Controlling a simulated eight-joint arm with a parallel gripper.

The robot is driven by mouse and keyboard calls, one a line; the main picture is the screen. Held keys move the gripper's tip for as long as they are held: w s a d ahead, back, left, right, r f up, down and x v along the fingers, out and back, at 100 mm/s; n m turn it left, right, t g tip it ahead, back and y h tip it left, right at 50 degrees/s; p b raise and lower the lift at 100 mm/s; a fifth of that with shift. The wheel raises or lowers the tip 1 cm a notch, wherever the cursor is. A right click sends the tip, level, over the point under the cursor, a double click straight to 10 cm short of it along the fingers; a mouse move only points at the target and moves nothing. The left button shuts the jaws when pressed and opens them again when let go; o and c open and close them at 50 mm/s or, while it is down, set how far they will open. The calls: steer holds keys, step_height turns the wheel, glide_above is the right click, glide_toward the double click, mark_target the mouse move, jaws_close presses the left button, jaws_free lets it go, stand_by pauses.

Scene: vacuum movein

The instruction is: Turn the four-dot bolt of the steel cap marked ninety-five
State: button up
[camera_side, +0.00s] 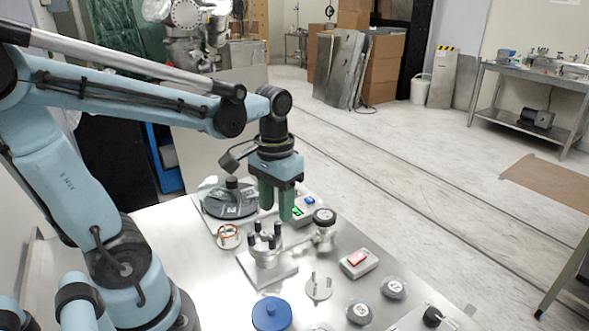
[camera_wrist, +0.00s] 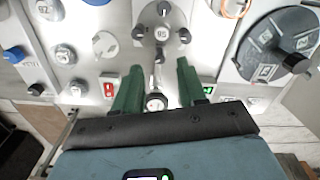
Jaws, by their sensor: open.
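The steel cap (camera_side: 265,256) stands on a square plate near the middle of the bench, below and slightly left of my gripper in the side view. Its top reads 95 in the wrist view (camera_wrist: 162,34). Several dark-topped bolts ring it, including a near one (camera_wrist: 160,55) and a right one (camera_wrist: 184,35). Dot marks on the bolts are too small to read. My gripper (camera_side: 276,204) points down with green fingers apart and nothing between them. In the wrist view its fingertips (camera_wrist: 158,66) lie on either side of the near bolt's line, apparently above it.
A round gauge (camera_side: 324,217) on a pipe joins the cap's right side. A red-switch box (camera_side: 358,260) and a green-display box (camera_side: 298,212) stand nearby.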

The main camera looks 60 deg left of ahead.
mark_target(277, 223)
steer(key=shift+f, duration=1.9)
jaws_close()
